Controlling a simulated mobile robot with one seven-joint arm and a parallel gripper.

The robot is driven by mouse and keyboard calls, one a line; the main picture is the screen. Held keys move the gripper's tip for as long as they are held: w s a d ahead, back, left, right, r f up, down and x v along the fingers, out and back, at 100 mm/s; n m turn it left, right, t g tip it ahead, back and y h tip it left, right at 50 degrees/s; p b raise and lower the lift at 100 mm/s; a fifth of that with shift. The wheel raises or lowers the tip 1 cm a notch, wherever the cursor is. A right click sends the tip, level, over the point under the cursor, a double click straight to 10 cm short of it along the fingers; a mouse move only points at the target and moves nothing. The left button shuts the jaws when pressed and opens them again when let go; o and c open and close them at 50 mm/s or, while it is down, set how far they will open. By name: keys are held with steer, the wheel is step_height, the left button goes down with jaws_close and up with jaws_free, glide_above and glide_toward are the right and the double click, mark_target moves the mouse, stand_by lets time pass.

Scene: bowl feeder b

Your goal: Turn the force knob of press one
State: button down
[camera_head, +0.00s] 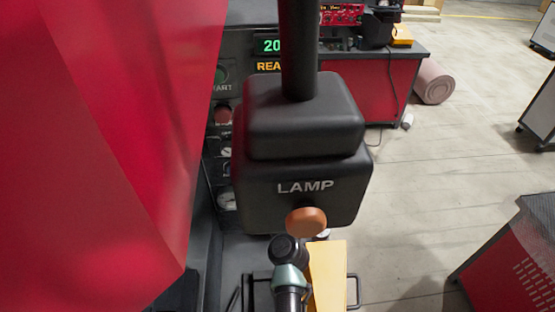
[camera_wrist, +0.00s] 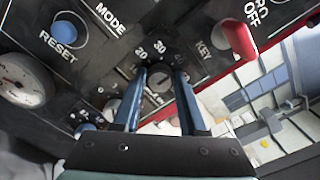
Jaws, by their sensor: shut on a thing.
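In the wrist view, the force knob (camera_wrist: 160,84) is a dark round knob on a black panel, with the numbers 20, 30 and 40 around it. My gripper (camera_wrist: 162,76) is shut on this knob, with one blue-grey finger on each side. The fingers hide part of the knob and its scale. In the head view, the knob and my fingers are hidden, and the black lamp box stands in front of part of the panel.
The lamp box (camera_head: 305,185) hangs on a black pole and has an orange button. On the panel, a blue RESET button (camera_wrist: 64,32), a red lever (camera_wrist: 239,39) by the KEY label and a round gauge (camera_wrist: 22,82) surround the knob. A red housing (camera_head: 100,130) fills the left.

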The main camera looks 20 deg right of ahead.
steer(key=shift+c, duration=2.2)
jaws_free()
steer(key=p+v, duration=0.3)
steer(key=v, duration=1)
steer(key=shift+p, duration=0.3)
